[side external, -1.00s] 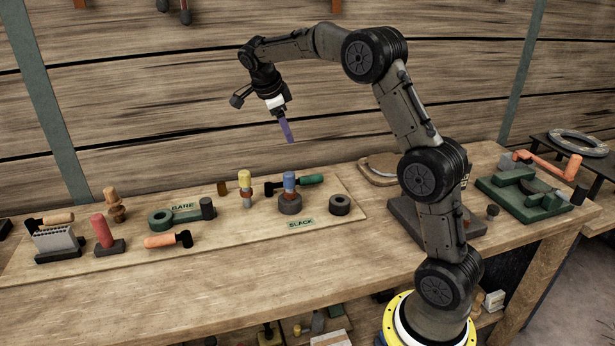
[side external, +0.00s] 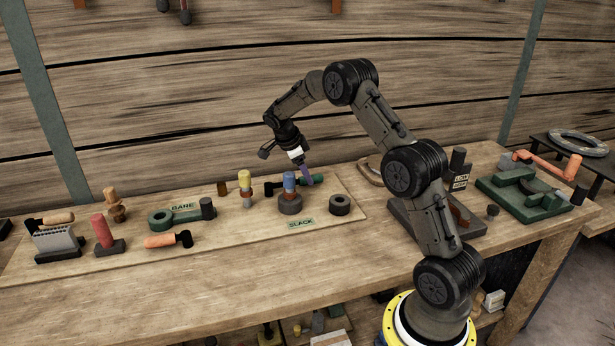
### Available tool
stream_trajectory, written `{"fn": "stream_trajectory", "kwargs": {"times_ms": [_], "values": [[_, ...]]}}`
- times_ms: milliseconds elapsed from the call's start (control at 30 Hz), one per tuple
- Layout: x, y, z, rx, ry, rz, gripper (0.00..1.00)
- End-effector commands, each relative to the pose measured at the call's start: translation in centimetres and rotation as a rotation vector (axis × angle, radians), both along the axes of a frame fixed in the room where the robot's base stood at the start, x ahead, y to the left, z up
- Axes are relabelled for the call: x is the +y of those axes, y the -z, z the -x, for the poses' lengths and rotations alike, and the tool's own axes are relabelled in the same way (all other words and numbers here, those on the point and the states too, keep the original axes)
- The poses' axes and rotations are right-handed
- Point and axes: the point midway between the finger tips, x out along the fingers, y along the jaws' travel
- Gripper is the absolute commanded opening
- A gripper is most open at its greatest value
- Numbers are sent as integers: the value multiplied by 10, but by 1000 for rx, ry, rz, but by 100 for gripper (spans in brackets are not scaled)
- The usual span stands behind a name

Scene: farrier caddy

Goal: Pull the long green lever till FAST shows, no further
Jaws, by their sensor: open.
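A lever with a green handle (side external: 318,180) lies behind the blue-capped post (side external: 290,182), its dark end pointing left. A small green label reading SLACK (side external: 301,224) sits on the board in front of that post. My gripper (side external: 308,180) is open, pointing down with its purple fingers at the green handle. From this side I cannot tell whether the fingers straddle or touch it. A second green lever (side external: 180,216), with a ring at its left and a black knob (side external: 207,207), lies farther left beside a label reading BARE (side external: 182,206).
A yellow-capped post (side external: 245,182) stands left of the blue one, and a dark ring (side external: 340,205) lies to its right. An orange-handled tool (side external: 161,240) and a red-handled one (side external: 102,231) are at left. The bench front is clear.

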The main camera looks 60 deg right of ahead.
Motion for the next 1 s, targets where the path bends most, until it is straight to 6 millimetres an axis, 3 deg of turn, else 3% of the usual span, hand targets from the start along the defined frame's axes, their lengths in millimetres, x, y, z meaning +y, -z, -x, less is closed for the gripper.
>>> {"fn": "stream_trajectory", "kwargs": {"times_ms": [200, 567, 900, 1000], "values": [[-9, 19, 3, 1, 0, -1, 67], [-10, 22, 4, 0, 0, 0, 65], [-10, 22, 3, 0, 0, 0, 4], [-10, 22, 3, 0, 0, 0, 0]]}}
